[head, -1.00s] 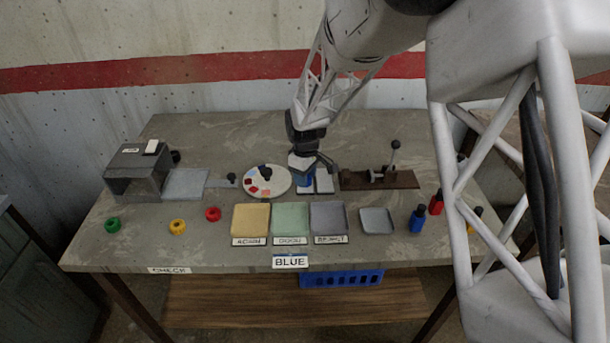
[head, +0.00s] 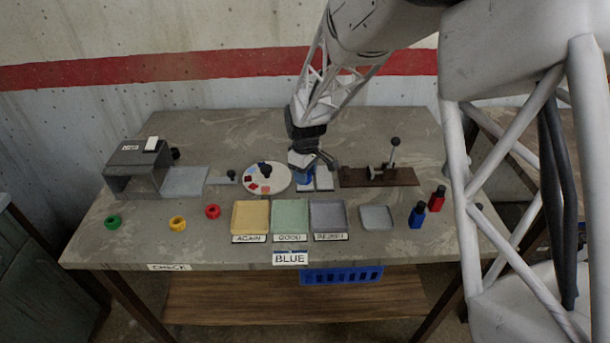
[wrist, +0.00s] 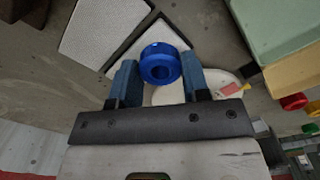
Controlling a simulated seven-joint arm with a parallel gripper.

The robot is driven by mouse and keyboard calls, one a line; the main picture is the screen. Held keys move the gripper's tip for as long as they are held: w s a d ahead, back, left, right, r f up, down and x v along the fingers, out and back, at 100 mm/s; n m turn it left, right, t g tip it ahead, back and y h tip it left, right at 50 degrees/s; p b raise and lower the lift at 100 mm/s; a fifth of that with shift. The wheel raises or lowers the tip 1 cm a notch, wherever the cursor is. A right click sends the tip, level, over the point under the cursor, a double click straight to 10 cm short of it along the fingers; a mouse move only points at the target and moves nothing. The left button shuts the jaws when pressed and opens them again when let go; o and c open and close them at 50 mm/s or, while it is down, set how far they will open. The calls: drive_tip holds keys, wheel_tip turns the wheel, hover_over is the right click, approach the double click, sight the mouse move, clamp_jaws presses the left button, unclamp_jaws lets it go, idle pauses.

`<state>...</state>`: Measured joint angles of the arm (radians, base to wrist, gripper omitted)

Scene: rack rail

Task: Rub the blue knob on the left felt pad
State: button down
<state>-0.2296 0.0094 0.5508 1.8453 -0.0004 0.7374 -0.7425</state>
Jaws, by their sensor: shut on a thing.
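My gripper (head: 314,164) is shut on the blue knob (head: 303,177), a round piece with a hole in its middle. In the wrist view the knob (wrist: 160,64) sits between the two fingertips (wrist: 160,82). The left felt pad (head: 305,188) is a pale strip below the knob, partly hidden by it and the gripper. The right felt pad (head: 324,181) lies beside it. In the wrist view the knob overlaps the nearer pad (wrist: 143,42); I cannot tell whether they touch.
A round white plate with coloured patches (head: 279,184) lies just left of the pads. A dark base with an upright lever (head: 393,155) stands to the right. Yellow (head: 250,217), green (head: 290,216) and grey (head: 328,215) trays lie in front. Loose rings lie at the left.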

drive_tip(key=shift+r, duration=2.55)
